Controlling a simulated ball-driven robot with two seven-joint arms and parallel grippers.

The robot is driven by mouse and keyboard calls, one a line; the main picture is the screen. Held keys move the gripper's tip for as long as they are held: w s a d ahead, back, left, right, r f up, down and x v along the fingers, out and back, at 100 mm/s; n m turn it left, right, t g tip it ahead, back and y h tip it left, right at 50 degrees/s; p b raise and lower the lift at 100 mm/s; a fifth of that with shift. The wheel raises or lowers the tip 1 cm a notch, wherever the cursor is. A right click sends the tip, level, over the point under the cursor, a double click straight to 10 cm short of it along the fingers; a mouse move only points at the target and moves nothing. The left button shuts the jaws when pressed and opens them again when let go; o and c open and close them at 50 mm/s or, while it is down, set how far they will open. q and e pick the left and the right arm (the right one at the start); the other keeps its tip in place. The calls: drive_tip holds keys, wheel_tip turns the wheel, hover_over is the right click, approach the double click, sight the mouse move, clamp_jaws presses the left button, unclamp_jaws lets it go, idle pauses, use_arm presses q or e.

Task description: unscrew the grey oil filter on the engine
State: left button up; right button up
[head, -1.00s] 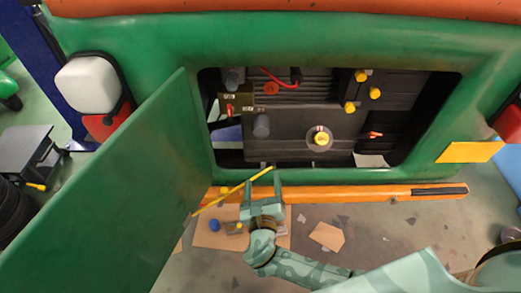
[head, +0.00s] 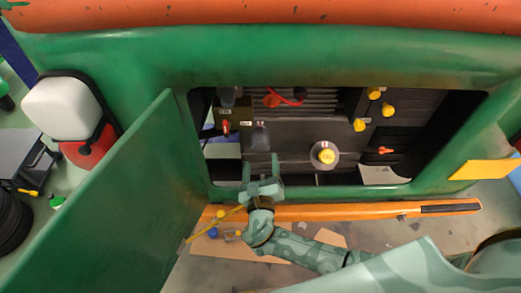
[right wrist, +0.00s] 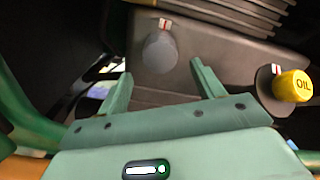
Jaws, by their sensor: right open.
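The grey oil filter (head: 260,137) is a dark grey, round-ended part on the left of the engine's dark front, with a small red-and-white mark above it. It shows larger in the right wrist view (right wrist: 160,54), ahead of my right gripper. My right gripper (head: 261,166) is open and empty at the lower edge of the engine opening, just below the filter. In the right wrist view its fingers (right wrist: 161,78) stand apart, with the filter roughly centred beyond them. They look apart from it, though the exact distance is unclear. My left gripper is not in view.
A yellow oil cap (head: 326,156) sits right of the filter. The green opening frame (head: 350,192) lies close below my gripper. An open green door panel (head: 110,190) stands at left, and an orange bar (head: 370,211) runs below. Yellow knobs (head: 388,109) are further right.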

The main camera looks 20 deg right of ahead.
sight(260, 149)
drive_tip(key=b+x, duration=0.1)
drive_tip(key=x, duration=0.2)
drive_tip(key=b+x, duration=0.1)
drive_tip(key=x, duration=0.3)
drive_tip(key=shift+w+d+f+b, duration=0.15)
drive_tip(key=shift+w+f+b, duration=0.1)
drive_tip(key=shift+b, duration=0.15)
drive_tip(key=m+b, duration=0.7)
drive_tip(key=shift+w+f, duration=0.15)
drive_tip(key=shift+f, duration=0.2)
drive_tip(key=m+b, duration=0.3)
drive_tip(key=m, duration=0.4)
drive_tip(key=shift+r, duration=0.15)
drive_tip(key=m+b, duration=0.1)
drive_tip(key=m, duration=0.2)
drive_tip(key=shift+r+b, duration=0.35)
drive_tip(key=shift+b, duration=0.05)
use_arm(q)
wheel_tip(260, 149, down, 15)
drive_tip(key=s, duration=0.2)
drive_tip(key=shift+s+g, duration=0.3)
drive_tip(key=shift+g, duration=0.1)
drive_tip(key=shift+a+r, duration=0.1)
